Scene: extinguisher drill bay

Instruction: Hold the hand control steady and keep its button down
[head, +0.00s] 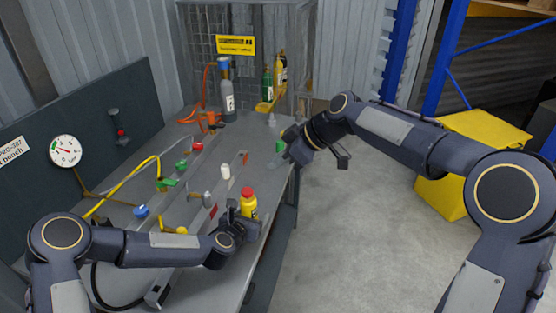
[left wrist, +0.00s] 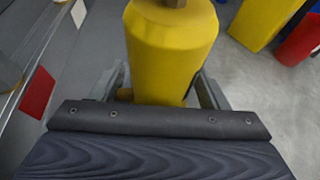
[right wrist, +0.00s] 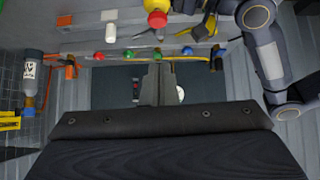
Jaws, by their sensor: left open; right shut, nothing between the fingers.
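The hand control is a yellow upright body (head: 249,207) with a red button (head: 248,192) on top, near the bench's right edge. My left gripper (head: 243,224) is at its lower part. In the left wrist view the yellow body (left wrist: 170,50) stands between the open fingers; I cannot tell whether they touch it. Its top is cut off there. My right gripper (head: 288,156) is shut and empty, farther back over the bench's right edge, apart from the control. The red button (right wrist: 157,19) also shows at the top of the right wrist view.
The grey bench (head: 190,255) carries a white cylinder (head: 226,171), red, green and blue knobs, and a yellow hose (head: 125,186). A gauge (head: 65,150) is on the back panel. A grey bottle (head: 227,97) stands at the far end.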

